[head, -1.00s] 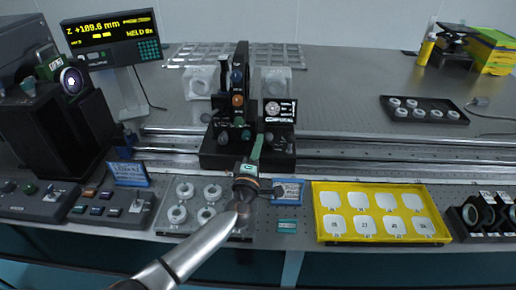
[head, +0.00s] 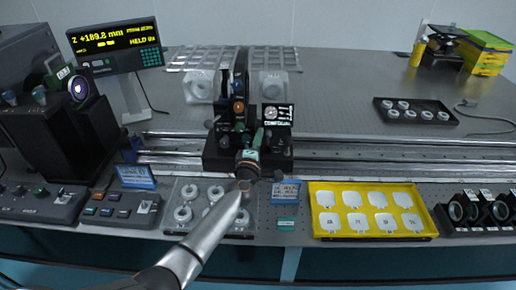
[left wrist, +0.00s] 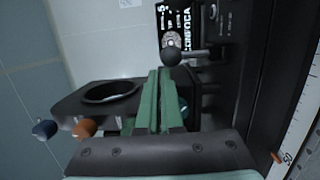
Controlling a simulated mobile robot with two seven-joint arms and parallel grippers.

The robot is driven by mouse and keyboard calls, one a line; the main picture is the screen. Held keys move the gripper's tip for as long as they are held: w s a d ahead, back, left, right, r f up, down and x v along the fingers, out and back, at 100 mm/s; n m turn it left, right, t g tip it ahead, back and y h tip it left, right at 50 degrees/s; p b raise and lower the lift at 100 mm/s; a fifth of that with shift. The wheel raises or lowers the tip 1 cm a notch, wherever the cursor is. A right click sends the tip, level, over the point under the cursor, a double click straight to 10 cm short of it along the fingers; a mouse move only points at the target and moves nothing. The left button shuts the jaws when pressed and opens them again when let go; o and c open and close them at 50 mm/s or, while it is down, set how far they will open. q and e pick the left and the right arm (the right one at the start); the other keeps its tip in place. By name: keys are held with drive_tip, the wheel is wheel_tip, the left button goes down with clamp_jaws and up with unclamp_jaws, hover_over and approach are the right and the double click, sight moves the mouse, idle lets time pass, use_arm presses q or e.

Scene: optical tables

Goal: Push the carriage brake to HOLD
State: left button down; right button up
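The black carriage (head: 222,152) stands on the rail at the middle of the head view, with upright parts and a small lit panel (head: 277,114) on it. My left gripper (head: 258,137) is in front of the carriage's right part. In the left wrist view its green fingers (left wrist: 160,100) lie together and look shut, with nothing seen between them. A lever with a black ball knob (left wrist: 171,57) is just beyond the fingertips, below the lit panel (left wrist: 173,30). I cannot tell whether the fingers touch it. My right gripper is not in view.
A yellow tray (head: 429,209) of white pieces lies right of my left arm. A tray of rings (head: 174,222) lies beside it on the left. A readout (head: 117,40) stands at the back left. The rail (head: 400,150) is clear right of the carriage.

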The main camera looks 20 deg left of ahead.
use_arm(q)
drive_tip(key=shift+w+a+r+b, duration=0.15)
drive_tip(key=shift+w+r+b, duration=0.05)
drive_tip(key=shift+w, duration=0.3)
drive_tip(key=shift+w+a+r+b, duration=0.1)
drive_tip(key=shift+w+r+b, duration=0.1)
drive_tip(key=shift+w, duration=0.25)
idle(0.8)
drive_tip(key=shift+s+p, duration=0.45)
drive_tip(key=shift+p, duration=0.05)
drive_tip(key=s+d+p, duration=0.1)
drive_tip(key=s+p, duration=0.3)
drive_tip(key=s, duration=0.7)
drive_tip(key=shift+s+d+f, duration=0.2)
drive_tip(key=shift+s+f, duration=0.1)
